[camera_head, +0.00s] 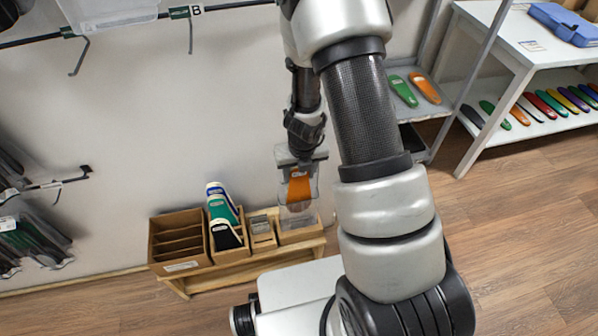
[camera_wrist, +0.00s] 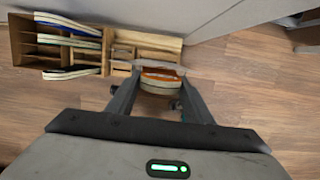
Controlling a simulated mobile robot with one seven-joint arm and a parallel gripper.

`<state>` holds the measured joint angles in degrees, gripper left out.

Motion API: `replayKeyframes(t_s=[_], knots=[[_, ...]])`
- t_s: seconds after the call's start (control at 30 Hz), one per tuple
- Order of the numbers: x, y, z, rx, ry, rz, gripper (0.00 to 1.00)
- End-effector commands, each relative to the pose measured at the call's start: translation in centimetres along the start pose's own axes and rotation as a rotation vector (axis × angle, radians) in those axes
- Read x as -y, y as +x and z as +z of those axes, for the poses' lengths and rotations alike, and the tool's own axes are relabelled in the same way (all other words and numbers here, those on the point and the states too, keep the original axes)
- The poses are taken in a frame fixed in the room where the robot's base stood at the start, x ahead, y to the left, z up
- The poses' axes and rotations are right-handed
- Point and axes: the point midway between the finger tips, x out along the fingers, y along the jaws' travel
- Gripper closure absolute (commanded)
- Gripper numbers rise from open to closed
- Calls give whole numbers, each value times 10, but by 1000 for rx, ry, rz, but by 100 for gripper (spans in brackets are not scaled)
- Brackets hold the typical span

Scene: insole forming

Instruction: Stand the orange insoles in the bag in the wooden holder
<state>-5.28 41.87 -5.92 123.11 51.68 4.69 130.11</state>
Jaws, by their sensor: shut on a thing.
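My gripper (camera_head: 300,160) is shut on the top of a clear bag with orange insoles (camera_head: 299,190). The bag hangs upright above the right end of the wooden holder (camera_head: 180,234). In the wrist view the bagged orange insoles (camera_wrist: 162,78) show between the fingers of my gripper (camera_wrist: 158,72), in front of the holder (camera_wrist: 28,48). The holder has several slots at its left, and insoles in blue, green and black (camera_head: 222,215) stand in its middle. Whether the bag's lower end touches the holder's right part is hard to tell.
The holder stands on a low wooden bench (camera_head: 250,268) against the wall. A grey shelf (camera_head: 425,104) with a green and an orange insole is to the right. A white table (camera_head: 540,45) has several coloured insoles on its lower shelf. Packs hang on hooks at the left.

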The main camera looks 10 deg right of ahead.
Motion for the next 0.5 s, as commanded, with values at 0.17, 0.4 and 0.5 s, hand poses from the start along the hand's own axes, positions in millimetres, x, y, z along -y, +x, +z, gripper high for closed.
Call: replayKeyframes(t_s=[0.17, 0.4, 0.5], knots=[[0, 16, -3, 0, -1, 0, 93], [0, 32, -7, 0, 0, 0, 93], [0, 39, -8, 0, 0, 0, 93]])
